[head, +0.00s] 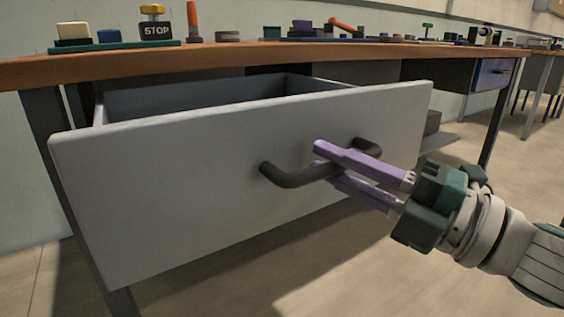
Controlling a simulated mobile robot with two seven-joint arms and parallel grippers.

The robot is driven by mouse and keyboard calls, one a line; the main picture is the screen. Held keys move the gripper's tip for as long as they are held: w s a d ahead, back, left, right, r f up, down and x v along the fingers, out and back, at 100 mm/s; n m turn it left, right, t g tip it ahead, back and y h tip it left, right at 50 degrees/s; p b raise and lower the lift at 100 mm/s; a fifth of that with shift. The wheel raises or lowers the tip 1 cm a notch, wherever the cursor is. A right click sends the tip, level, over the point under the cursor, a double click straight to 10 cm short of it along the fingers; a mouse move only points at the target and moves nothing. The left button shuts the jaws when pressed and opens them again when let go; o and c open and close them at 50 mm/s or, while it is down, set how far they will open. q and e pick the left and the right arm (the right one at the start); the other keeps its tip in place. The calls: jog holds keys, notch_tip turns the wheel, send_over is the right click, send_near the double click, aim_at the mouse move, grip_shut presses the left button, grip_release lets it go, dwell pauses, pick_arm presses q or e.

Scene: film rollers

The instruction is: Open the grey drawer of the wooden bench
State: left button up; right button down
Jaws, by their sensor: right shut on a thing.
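The grey drawer (180,185) of the wooden bench (255,52) stands pulled out, its inside showing behind the front panel. A dark bar handle (285,178) is fixed to the drawer front. My right gripper (325,167) comes in from the right, and its two purple fingers are shut on the handle, one above and one below it. Part of the handle is hidden behind the fingers. The part of the drawer's floor behind the front panel is hidden. My left gripper is not in view.
On the bench top are a yellow button block marked STOP (154,29), an orange upright handle (192,18) and several small parts. A blue drawer (494,73) is shut at the bench's right end. Free floor (370,270) lies in front.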

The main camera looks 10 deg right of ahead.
jog(key=c, duration=0.8)
grip_release()
jog(key=p+v, duration=0.1)
jog(key=v, duration=0.9)
jog(key=shift+p, duration=0.3)
